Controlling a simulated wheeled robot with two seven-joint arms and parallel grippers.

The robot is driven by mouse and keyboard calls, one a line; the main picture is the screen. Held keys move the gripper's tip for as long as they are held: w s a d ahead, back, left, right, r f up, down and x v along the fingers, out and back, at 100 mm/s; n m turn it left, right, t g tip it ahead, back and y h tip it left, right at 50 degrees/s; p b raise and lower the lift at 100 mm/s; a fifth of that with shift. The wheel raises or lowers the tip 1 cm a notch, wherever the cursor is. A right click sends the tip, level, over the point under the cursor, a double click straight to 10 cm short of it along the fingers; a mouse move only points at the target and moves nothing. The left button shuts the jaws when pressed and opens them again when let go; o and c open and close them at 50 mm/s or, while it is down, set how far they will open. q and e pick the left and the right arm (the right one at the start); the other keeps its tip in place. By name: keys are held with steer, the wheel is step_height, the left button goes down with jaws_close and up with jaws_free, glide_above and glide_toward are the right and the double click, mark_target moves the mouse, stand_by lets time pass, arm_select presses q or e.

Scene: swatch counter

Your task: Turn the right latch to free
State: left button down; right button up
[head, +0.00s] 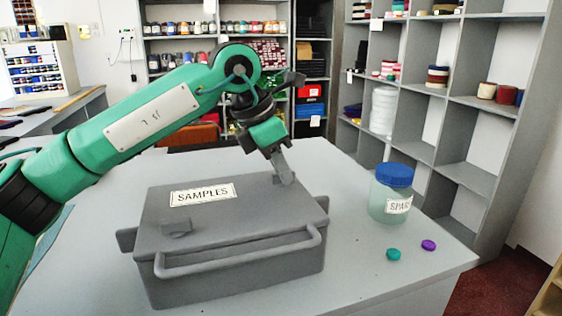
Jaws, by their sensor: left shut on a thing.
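A grey lidded box (228,222) labelled SAMPLES sits on the grey table. My left gripper (284,178) reaches down to the far right part of the lid. It is shut on the right latch (288,181), a small grey piece mostly hidden by the fingers, so I cannot tell its angle. The left latch (176,228), a small grey block, lies at the near left of the lid. The lid is down. My right gripper is not in view.
A bar handle (240,254) runs along the box front. A blue-lidded jar (391,195) stands right of the box, with a teal disc (393,254) and a purple disc (428,245) nearby. The table (350,290) is clear at front right. Shelves (450,110) stand behind.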

arm_select(q)
steer(key=shift+m, duration=0.4)
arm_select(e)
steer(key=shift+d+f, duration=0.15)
arm_select(q)
steer(key=c, duration=1.5)
jaws_free()
